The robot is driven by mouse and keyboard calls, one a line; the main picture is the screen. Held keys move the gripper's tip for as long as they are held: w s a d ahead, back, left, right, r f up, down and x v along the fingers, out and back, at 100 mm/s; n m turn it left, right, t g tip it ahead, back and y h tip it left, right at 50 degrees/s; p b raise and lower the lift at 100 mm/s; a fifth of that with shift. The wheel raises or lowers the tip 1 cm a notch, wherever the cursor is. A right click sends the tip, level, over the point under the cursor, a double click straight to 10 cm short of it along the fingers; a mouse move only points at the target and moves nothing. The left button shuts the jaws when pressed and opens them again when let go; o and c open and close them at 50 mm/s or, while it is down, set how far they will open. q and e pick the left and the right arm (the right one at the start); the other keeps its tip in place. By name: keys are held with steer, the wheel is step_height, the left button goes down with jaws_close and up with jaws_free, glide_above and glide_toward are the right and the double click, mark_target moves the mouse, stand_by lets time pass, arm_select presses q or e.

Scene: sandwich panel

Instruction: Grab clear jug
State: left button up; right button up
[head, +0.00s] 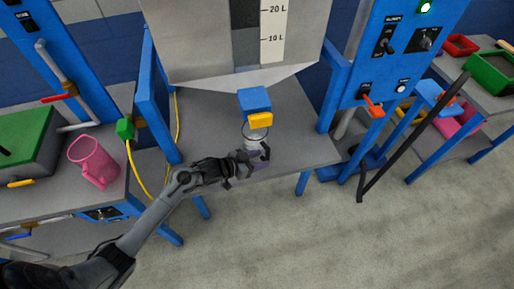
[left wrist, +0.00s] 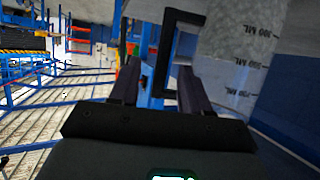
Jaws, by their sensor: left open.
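The clear jug (head: 254,133) stands on the grey bench under the blue and yellow outlet of the hopper. In the left wrist view its see-through wall with ML marks (left wrist: 238,50) fills the upper right. Its black squared handle (left wrist: 172,45) shows ahead of my fingers. My left gripper (head: 258,163) is at the jug's near side, low by the handle. In the left wrist view the two dark fingers (left wrist: 157,88) are apart, with the handle's upright bar appearing between them, nearer the right finger. I cannot tell whether they touch it. My right gripper is out of view.
A blue block with a yellow outlet (head: 260,121) hangs close above the jug. The grey bench (head: 205,125) has bare room left of the jug. A pink jug (head: 92,162) stands on the left bench. A blue panel (head: 390,60) with switches stands right.

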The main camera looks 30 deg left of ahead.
mark_target(266, 157)
arm_select(q)
steer(key=b+x, duration=0.1)
steer(key=x, duration=0.3)
steer(key=shift+w+f, duration=0.25)
steer(key=shift+w, duration=0.15)
jaws_close()
